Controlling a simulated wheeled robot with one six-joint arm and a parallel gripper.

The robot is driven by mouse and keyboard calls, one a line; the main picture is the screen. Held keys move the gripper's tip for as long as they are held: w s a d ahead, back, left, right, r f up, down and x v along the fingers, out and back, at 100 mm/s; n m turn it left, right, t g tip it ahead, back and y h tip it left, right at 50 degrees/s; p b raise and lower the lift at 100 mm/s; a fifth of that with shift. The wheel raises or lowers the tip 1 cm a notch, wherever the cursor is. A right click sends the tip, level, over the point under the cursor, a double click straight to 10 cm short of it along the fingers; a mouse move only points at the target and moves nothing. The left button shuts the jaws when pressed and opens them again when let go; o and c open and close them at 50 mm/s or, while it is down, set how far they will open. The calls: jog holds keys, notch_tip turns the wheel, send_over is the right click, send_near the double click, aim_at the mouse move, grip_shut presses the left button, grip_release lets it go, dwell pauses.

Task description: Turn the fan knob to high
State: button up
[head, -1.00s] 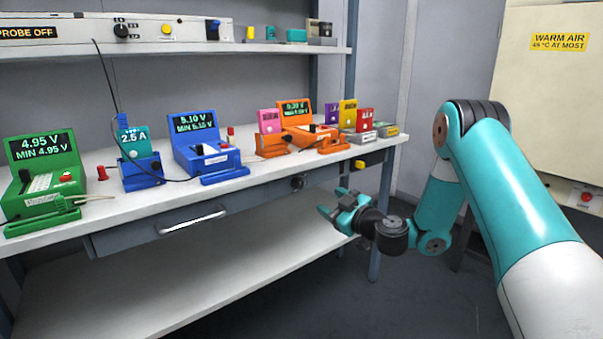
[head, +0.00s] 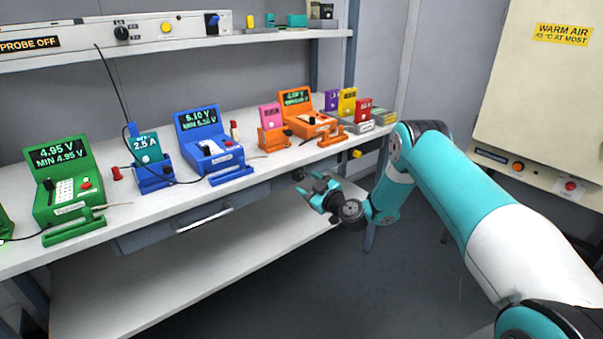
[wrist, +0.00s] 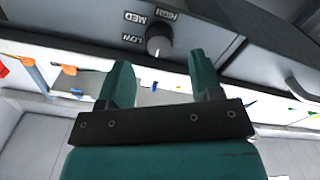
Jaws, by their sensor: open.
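The fan knob (wrist: 159,40) is dark and round with a pale mark at its lower side in the wrist view. Labels LOW (wrist: 133,38), MED (wrist: 137,19) and HIGH (wrist: 168,14) curve around it on a grey panel; the mark is not toward HIGH. In the head view the knob (head: 298,175) is small, on the bench's front below the top. My gripper (head: 315,187) is open and empty in front of it, to its lower right in that view. In the wrist view the knob appears beyond the gap between my teal fingertips (wrist: 160,66), apart from both.
A drawer handle (head: 204,217) sits left of the knob, and a yellow knob (head: 356,154) right of it. Testers and colored cells stand on the white benchtop (head: 120,205) above. A lower shelf (head: 180,275) lies beneath. A cream warm-air cabinet (head: 540,100) stands right.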

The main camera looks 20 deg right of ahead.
aim_at(300, 178)
jog(key=shift+x, duration=2.25)
jog(key=c, duration=0.9)
